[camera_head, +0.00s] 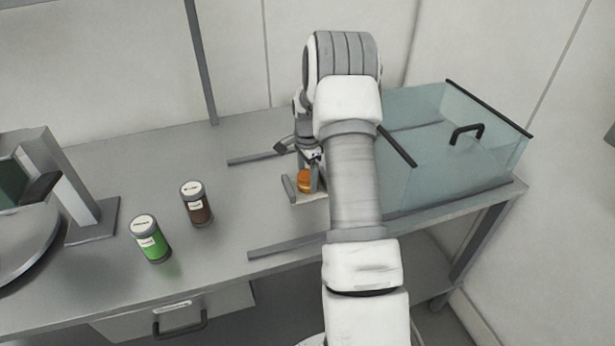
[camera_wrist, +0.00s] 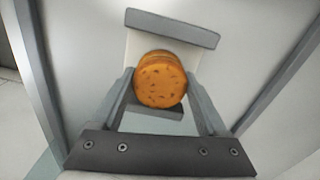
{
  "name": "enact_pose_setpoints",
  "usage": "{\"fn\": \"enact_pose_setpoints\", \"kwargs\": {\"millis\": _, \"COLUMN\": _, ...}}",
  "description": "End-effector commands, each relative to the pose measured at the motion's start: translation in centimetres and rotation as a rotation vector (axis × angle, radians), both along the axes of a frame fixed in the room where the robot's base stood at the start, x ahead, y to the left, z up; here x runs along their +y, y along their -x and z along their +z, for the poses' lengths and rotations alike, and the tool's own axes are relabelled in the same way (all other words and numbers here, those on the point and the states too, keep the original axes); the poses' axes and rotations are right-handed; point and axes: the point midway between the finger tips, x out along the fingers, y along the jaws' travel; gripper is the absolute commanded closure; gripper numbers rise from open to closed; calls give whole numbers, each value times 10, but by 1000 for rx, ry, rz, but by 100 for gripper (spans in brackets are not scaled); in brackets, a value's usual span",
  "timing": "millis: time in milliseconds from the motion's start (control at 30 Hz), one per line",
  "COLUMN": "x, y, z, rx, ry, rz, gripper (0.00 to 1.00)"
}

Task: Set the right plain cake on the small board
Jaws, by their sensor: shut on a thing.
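My gripper (camera_head: 311,178) is shut on a round orange-brown cake (camera_head: 304,181). In the wrist view the cake (camera_wrist: 160,84) sits between the two grey fingers (camera_wrist: 159,95), its speckled face toward the camera. The small board (camera_head: 308,198) is pale with a raised grey bar; in the wrist view it shows behind the cake, with a grey bar (camera_wrist: 172,27) at its far end and another grey edge nearer. The cake is over the board; I cannot tell whether it touches it. My arm hides part of the board in the head view.
A clear glass case (camera_head: 455,150) with a black handle stands at the right. A green-filled jar (camera_head: 151,240) and a brown-filled jar (camera_head: 196,204) stand left of the board. Two dark rails (camera_head: 285,246) lie on the counter (camera_head: 240,220). A machine (camera_head: 60,190) stands at far left.

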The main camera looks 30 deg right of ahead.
Motion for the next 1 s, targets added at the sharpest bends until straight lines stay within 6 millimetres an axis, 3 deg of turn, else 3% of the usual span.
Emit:
{"fn": "enact_pose_setpoints", "kwargs": {"millis": 67, "x": 0, "y": 0, "z": -4, "rx": 0, "ry": 0, "rz": 0, "gripper": 48}}
{"fn": "enact_pose_setpoints", "kwargs": {"millis": 100, "x": 0, "y": 0, "z": -2, "rx": 0, "ry": 0, "rz": 0, "gripper": 18}}
{"fn": "enact_pose_setpoints", "kwargs": {"millis": 200, "x": 0, "y": 0, "z": -2, "rx": 0, "ry": 0, "rz": 0, "gripper": 0}}
{"fn": "enact_pose_setpoints", "kwargs": {"millis": 567, "x": 0, "y": 0, "z": 5, "rx": -2, "ry": 1, "rz": 0, "gripper": 0}}
{"fn": "enact_pose_setpoints", "kwargs": {"millis": 1000, "x": 0, "y": -1, "z": 92, "rx": -3, "ry": 1, "rz": 0, "gripper": 0}}
